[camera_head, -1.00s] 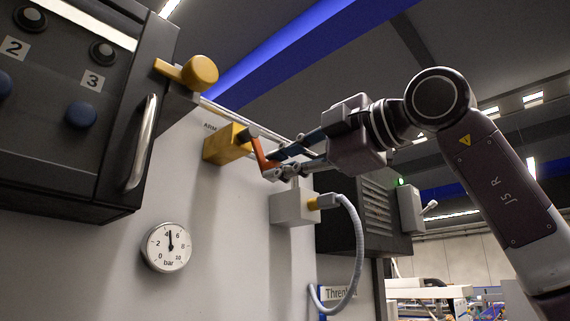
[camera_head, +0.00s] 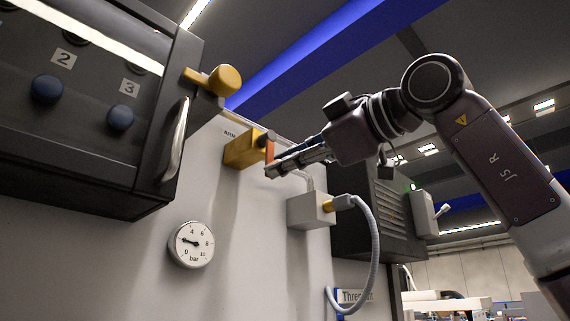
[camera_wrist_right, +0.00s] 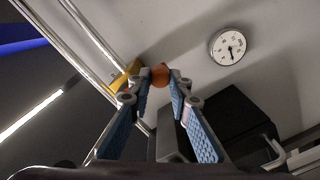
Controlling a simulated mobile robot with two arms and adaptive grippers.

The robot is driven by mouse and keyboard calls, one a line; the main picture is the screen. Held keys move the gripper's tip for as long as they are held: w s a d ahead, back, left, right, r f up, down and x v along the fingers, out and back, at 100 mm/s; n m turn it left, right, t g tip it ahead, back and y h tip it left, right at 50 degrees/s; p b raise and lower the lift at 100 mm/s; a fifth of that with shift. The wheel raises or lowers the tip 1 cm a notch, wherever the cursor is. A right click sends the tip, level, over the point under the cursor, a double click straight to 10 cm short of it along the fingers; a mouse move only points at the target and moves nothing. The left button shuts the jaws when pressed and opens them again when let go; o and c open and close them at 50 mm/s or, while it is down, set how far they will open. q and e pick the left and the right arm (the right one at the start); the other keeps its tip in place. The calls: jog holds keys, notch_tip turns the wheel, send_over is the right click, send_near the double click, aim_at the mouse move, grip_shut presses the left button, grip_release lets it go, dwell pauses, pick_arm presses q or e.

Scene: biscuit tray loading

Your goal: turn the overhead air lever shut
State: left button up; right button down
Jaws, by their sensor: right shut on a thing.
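The air lever (camera_head: 270,149) is a short orange arm on the yellow valve block (camera_head: 240,151), high on the pale wall. My right gripper (camera_head: 271,171) reaches in from the right and is shut on the lever's lower end. In the right wrist view, the round orange lever end (camera_wrist_right: 160,71) sits between my two blue-padded fingers (camera_wrist_right: 160,82), with the yellow block (camera_wrist_right: 126,76) just behind. The fingers partly hide the lever in the head view. A pressure gauge (camera_head: 191,245) below reads roughly 2 bar; it also shows in the right wrist view (camera_wrist_right: 228,46). My left gripper is not in view.
A dark panel with blue buttons (camera_head: 47,89), a metal handle (camera_head: 176,140) and a yellow knob (camera_head: 224,80) stands at the left. A grey box (camera_head: 309,210) with a hose (camera_head: 374,245) is close below my right gripper. A dark vented unit (camera_head: 365,225) is behind.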

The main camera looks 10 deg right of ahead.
jog(key=shift+f, duration=0.2)
jog(key=c, duration=1.8)
grip_release()
jog(key=shift+o, duration=0.2)
jog(key=v, duration=1.2)
jog(key=shift+r, duration=0.1)
